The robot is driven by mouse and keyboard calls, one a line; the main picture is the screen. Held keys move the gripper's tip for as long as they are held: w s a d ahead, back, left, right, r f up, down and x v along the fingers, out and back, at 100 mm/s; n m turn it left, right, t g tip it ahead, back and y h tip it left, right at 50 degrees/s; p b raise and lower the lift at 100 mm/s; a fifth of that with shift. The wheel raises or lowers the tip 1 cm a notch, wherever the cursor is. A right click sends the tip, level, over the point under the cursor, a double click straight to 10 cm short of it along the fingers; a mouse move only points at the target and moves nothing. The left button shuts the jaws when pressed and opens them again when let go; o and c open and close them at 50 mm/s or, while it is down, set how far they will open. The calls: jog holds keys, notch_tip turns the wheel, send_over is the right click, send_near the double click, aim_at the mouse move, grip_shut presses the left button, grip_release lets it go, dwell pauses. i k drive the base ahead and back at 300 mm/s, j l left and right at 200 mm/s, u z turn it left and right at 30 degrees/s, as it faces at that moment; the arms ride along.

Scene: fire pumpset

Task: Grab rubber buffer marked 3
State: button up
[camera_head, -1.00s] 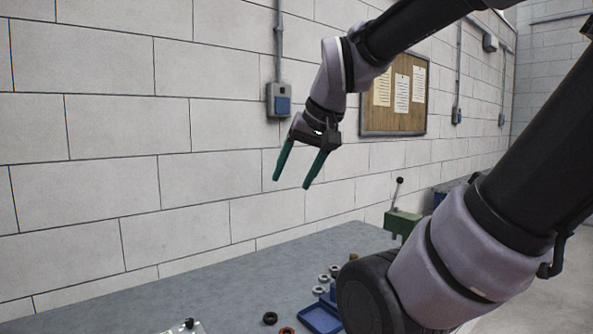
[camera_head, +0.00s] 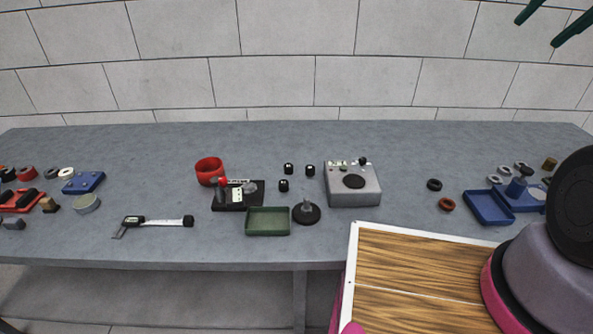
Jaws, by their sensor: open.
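Three small black cylinders with pale marks on them stand on the grey workbench (camera_head: 140,245). They look like the rubber buffers: one at back left (camera_head: 289,168), one at back right (camera_head: 310,170) and one in front (camera_head: 284,185). Their marks are too small to read, so I cannot tell which is marked 3. My gripper (camera_head: 538,31) shows only its two green fingertips at the top right. It is open and empty, high in front of the wall and far from the buffers.
A green tray (camera_head: 268,234), a black round stand (camera_head: 306,214), a black fixture (camera_head: 226,206), a red ring (camera_head: 209,182) and a grey device (camera_head: 352,199) surround the buffers. Blue trays (camera_head: 487,219) stand right. A wood-topped surface (camera_head: 410,245) is in front.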

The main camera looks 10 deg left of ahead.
aim_at(284, 184)
jog(key=k+j, duration=0.6)
jog(key=j, duration=0.25)
jog(key=k+j, duration=0.1)
jog(key=j, duration=0.3)
jog(key=k+j, duration=0.1)
jog(key=j, duration=0.25)
jog(key=k+j+z, duration=0.1)
jog(key=j, duration=0.3)
jog(key=k+j, duration=0.1)
jog(key=j, duration=0.25)
jog(key=k+j, duration=0.1)
jog(key=j, duration=0.25)
jog(key=i+j, duration=0.15)
jog(key=j, duration=0.3)
jog(key=i+j+z, duration=0.1)
jog(key=j, duration=0.3)
